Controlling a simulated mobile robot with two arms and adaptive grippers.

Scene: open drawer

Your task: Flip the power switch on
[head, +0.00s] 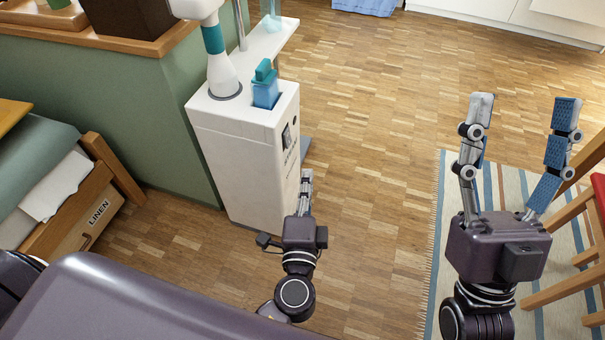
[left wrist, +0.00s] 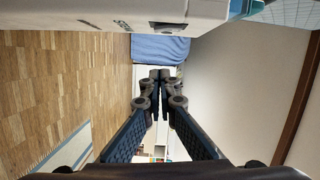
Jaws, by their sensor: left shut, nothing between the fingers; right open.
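A white machine (head: 232,150) stands on the floor at the middle left of the head view. Its power switch (head: 287,135) is a small dark panel high on its right-hand face; whether it is on or off is too small to tell. My left gripper (head: 307,174) is shut and empty, in front of that face and lower in the picture than the switch, apart from it. In the left wrist view the shut fingertips (left wrist: 160,74) point away beside the white machine (left wrist: 60,12), whose face fills the top edge. My right gripper (head: 524,103) is open and empty, far to the right.
A wooden drawer labelled LINEN (head: 72,230) stands open at left beside a green wall (head: 150,110). A striped rug (head: 432,270) and wooden chair (head: 570,230) are at right. The floor between is clear.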

